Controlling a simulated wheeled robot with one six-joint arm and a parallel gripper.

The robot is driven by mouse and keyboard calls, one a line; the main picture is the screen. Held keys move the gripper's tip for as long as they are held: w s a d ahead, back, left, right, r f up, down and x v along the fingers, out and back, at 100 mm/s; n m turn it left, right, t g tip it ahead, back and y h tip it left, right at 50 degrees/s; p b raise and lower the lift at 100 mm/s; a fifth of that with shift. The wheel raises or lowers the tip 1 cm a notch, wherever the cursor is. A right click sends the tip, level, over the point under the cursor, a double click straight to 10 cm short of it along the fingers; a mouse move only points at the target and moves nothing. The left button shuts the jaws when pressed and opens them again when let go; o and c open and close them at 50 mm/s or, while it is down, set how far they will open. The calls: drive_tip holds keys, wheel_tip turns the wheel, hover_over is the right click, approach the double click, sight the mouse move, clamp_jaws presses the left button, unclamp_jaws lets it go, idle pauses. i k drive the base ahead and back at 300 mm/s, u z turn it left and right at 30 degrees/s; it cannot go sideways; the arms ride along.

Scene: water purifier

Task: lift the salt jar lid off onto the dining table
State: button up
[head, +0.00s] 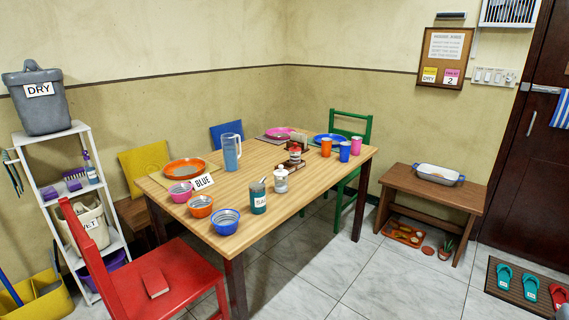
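A teal jar (258,201) with a white label, seemingly starting "SA", stands upright near the front right edge of the wooden dining table (312,202). Its top looks greyish with a small piece sticking up; I cannot tell whether this is the lid or a spoon. My gripper is not in the head view.
Bowls, including a blue one (225,220), line the table's left end. A red chair (180,275) is in front. Bare tabletop lies right of the jars.

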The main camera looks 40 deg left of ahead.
sight(280, 172)
drive_tip(key=u, duration=0.45)
drive_tip(key=i, duration=1.85)
drive_tip(key=u, duration=1.05)
drive_tip(key=i, duration=1.2)
drive_tip(key=u, duration=0.3)
